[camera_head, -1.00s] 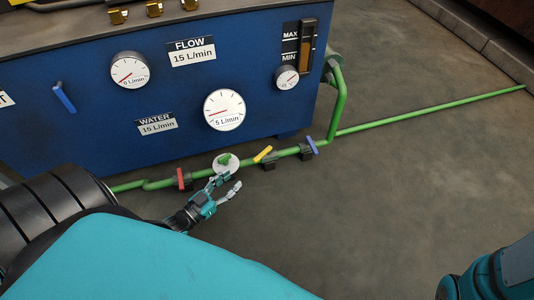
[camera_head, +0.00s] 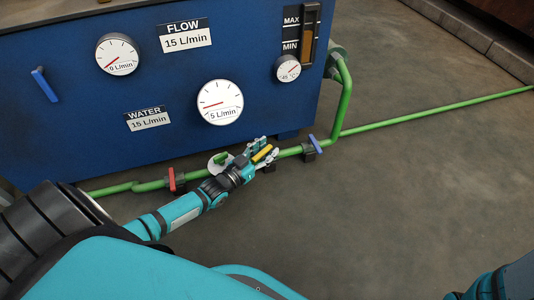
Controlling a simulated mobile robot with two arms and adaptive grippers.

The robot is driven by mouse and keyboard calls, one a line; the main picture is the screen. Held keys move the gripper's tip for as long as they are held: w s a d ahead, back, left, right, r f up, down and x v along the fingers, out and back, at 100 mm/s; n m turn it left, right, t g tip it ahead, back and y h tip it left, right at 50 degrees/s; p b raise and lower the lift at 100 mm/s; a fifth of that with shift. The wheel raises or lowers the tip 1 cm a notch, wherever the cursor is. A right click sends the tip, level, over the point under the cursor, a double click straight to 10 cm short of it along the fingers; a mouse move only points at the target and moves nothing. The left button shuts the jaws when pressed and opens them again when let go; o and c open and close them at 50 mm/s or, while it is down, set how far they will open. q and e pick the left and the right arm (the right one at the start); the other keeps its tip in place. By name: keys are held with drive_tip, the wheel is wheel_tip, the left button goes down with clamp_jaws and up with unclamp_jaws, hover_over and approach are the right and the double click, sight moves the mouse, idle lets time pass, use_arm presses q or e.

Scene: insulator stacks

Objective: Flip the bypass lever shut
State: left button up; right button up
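A green pipe (camera_head: 290,152) runs along the floor in front of the blue cabinet. It carries a red lever (camera_head: 171,179), a yellow lever (camera_head: 262,154) and a blue lever (camera_head: 315,144). No label shows which one is the bypass lever. The yellow lever lies slanted across the pipe. My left gripper (camera_head: 265,151) is at the yellow lever, its fingers spread on either side of it; contact cannot be made out. The gripper partly hides the yellow lever's valve. My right arm shows only at the bottom right corner, its gripper out of view.
The blue cabinet (camera_head: 60,130) stands close behind the pipe, with gauges and another blue lever (camera_head: 44,84). The floor (camera_head: 400,200) to the right is clear.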

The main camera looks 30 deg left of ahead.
use_arm(q)
drive_tip(key=shift+w, duration=0.25)
clamp_jaws()
idle(0.3)
